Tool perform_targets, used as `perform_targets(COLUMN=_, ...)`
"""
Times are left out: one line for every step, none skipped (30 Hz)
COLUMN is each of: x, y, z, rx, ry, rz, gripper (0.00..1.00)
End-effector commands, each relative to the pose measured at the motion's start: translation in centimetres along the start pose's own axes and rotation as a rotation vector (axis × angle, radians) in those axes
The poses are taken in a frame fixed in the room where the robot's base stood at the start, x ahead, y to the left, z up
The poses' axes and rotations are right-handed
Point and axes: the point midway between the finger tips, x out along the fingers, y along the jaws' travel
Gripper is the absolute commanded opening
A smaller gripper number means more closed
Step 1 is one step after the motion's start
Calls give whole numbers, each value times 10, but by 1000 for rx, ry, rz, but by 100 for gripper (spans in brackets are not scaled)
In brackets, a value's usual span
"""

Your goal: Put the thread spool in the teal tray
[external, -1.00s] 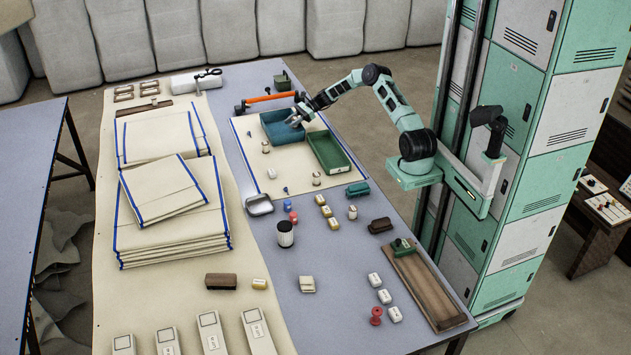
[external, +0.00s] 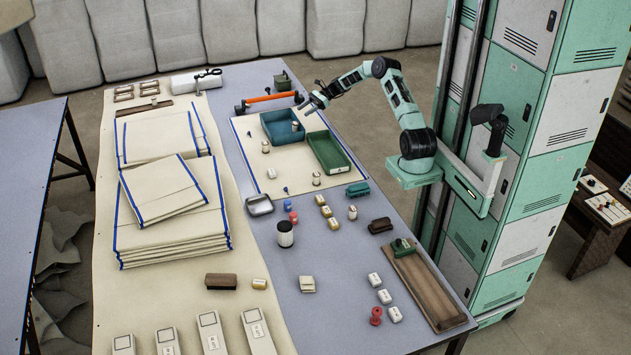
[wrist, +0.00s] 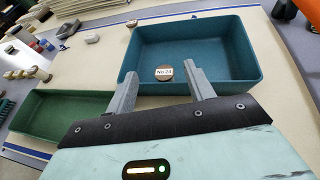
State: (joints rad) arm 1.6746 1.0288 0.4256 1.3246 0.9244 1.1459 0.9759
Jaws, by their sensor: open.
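The teal tray (external: 276,126) stands on the cream mat at the back of the table; it also fills the top of the wrist view (wrist: 222,42). One thread spool (external: 295,126) stands inside it, toward its right side. In the wrist view the spool's round top (wrist: 164,73) carries a "No 24" label and lies between my fingers in the picture. My gripper (external: 312,104) is open and empty, above the tray's right rear side and apart from the spool. Its spread fingers (wrist: 159,83) show in the wrist view.
The green tray (external: 328,152) sits beside the teal tray, toward the front right, and looks empty. Several small spools and pieces (external: 265,147) stand on the mat (external: 292,168) near the trays. An orange-handled bar (external: 270,98) lies behind the teal tray.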

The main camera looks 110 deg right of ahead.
Motion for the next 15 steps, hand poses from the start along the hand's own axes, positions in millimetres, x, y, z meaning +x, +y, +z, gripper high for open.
perform_targets(x=-10, y=-1, z=0, rx=-1, ry=2, rz=-3, gripper=53)
perform_targets(x=-14, y=0, z=0, rx=-1, ry=2, rz=-2, gripper=53)
perform_targets(x=-20, y=0, z=0, rx=-1, ry=1, rz=-1, gripper=53)
perform_targets(x=-23, y=0, z=0, rx=-1, ry=2, rz=-2, gripper=53)
perform_targets(x=-26, y=0, z=0, rx=-1, ry=2, rz=-2, gripper=53)
perform_targets(x=-29, y=0, z=0, rx=-1, ry=1, rz=-1, gripper=53)
perform_targets(x=-31, y=0, z=0, rx=0, ry=1, rz=0, gripper=53)
perform_targets(x=-32, y=0, z=0, rx=-1, ry=1, rz=0, gripper=53)
perform_targets(x=-34, y=0, z=0, rx=0, ry=1, rz=1, gripper=53)
perform_targets(x=-34, y=0, z=0, rx=0, ry=1, rz=1, gripper=53)
perform_targets(x=-35, y=0, z=0, rx=0, ry=1, rz=1, gripper=53)
perform_targets(x=-35, y=0, z=0, rx=0, ry=1, rz=1, gripper=53)
perform_targets(x=-35, y=0, z=0, rx=0, ry=1, rz=1, gripper=53)
perform_targets(x=-35, y=0, z=0, rx=0, ry=1, rz=1, gripper=53)
perform_targets(x=-35, y=0, z=0, rx=-1, ry=1, rz=2, gripper=53)
